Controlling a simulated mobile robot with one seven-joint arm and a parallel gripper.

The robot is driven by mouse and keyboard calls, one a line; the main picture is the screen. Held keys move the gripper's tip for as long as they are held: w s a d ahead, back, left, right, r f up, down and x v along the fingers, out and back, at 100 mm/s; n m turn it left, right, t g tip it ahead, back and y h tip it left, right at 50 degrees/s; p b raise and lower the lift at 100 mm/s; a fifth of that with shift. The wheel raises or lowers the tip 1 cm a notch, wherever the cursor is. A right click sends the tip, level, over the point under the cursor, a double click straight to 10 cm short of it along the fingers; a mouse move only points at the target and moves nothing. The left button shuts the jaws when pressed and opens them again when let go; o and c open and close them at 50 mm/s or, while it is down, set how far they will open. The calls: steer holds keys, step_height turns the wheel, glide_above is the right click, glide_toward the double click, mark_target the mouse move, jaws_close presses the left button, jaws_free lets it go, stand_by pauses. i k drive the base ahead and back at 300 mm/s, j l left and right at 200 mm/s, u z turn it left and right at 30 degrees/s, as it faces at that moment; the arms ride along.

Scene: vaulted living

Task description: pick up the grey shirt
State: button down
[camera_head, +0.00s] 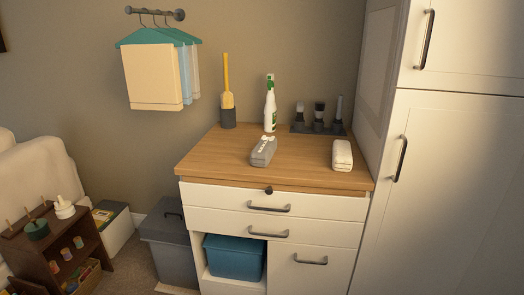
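Folded garments hang on teal hangers (160,36) from a short grey wall rail (155,13) at the upper left. The cream one (150,76) is in front, a light blue one (187,78) is behind it, and a pale greyish one (196,80) is at the back right. Only a narrow strip of the greyish one shows; the others hide the rest. It looks the most like the grey shirt, though its colour is hard to tell. My gripper is not in view.
A wood-topped cabinet (215,160) holds a grey case (263,151), a white case (342,155), a bottle (270,108) and a utensil holder (228,117). A grey bin (170,245) and a dark shelf (70,250) stand below the garments. A tall white cupboard (455,190) fills the right.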

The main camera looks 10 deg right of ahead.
mark_target(263, 152)
steer(key=i+l+u, duration=0.3)
steer(key=l, duration=0.3)
steer(key=i+l+u, duration=0.35)
steer(key=l, duration=0.35)
steer(key=i+l+u, duration=0.15)
steer(key=l, duration=0.25)
steer(key=i+l+u, duration=0.15)
steer(key=l, duration=0.25)
steer(key=i+l+u, duration=0.2)
steer(key=l, duration=0.25)
